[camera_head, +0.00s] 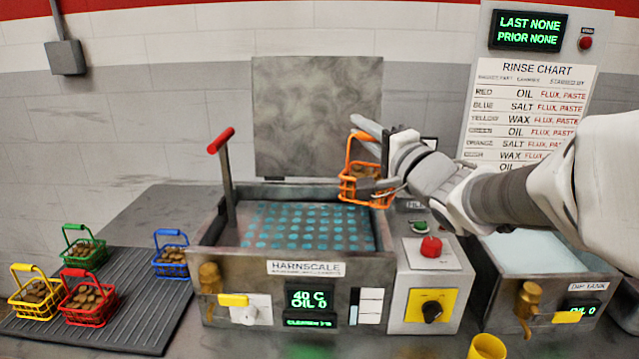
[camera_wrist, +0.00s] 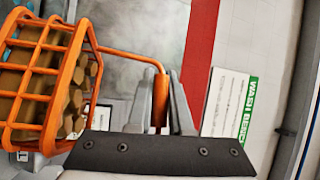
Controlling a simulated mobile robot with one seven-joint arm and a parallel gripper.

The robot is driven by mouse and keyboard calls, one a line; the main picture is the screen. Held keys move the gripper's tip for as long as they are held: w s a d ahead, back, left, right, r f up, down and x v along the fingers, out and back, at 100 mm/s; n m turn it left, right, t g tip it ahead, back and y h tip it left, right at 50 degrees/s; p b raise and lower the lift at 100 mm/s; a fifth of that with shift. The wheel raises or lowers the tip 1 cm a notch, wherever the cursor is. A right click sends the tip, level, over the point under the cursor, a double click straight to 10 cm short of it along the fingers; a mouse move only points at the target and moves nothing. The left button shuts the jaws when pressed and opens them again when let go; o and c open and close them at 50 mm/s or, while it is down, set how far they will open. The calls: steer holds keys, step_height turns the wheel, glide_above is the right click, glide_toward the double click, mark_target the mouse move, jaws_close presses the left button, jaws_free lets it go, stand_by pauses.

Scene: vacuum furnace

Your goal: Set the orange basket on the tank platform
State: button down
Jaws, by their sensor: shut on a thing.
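The orange basket (camera_head: 364,187) holds brown pieces and hangs from my gripper (camera_head: 380,156) in the head view. It is over the right end of the Harnscale tank. In the wrist view the basket (camera_wrist: 48,85) is at the left, and my gripper (camera_wrist: 160,100) is shut on its handle. The tank's platform (camera_head: 310,226) is a perforated plate with teal spots inside the open tank. The basket looks above its right edge; I cannot tell the exact height. A lever with a red handle (camera_head: 221,140) stands upright at the tank's left.
Green (camera_head: 83,247), yellow (camera_head: 36,291), red (camera_head: 87,297) and blue (camera_head: 171,254) baskets stand on a dark ribbed mat (camera_head: 120,318) at left. The raised lid (camera_head: 318,115) stands behind the tank. A control box (camera_head: 431,280) and a dip tank (camera_head: 548,249) are at right.

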steer(key=w+a+f+b, duration=0.4)
steer(key=w+a+f, duration=0.1)
steer(key=a+f, duration=0.4)
steer(key=shift+w+a+f+b, duration=0.2)
steer(key=shift+f+b, duration=0.1)
steer(key=shift+f, duration=0.35)
steer(key=shift+f, duration=0.2)
steer(key=c, duration=0.8)
jaws_free()
steer(key=shift+c, duration=0.2)
